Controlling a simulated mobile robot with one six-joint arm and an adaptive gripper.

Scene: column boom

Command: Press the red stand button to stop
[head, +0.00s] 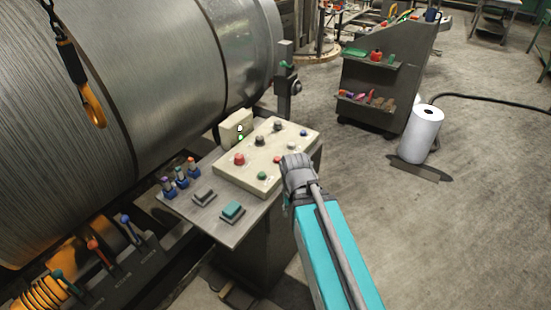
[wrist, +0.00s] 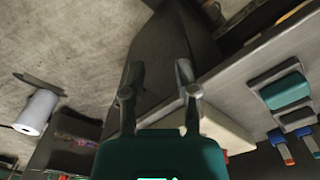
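A cream control box (head: 240,178) sits tilted on a grey stand. A larger red button (head: 239,160) is at its left, and a smaller red button (head: 277,160) lies nearer the middle; I cannot read labels to tell which is the stand button. My arm's grey end covers the box's right front edge in the head view, so the fingers are hidden there. In the wrist view my gripper (wrist: 160,68) is open and empty, its two fingers apart. The cream box (wrist: 226,126) shows to the right, partly behind a finger. No button is visibly touched.
Green, black and blue buttons share the box. Teal pedals (head: 232,211) and small levers (head: 181,177) are on the stand's left. The floor at the right is open, with a white roll (head: 421,135).

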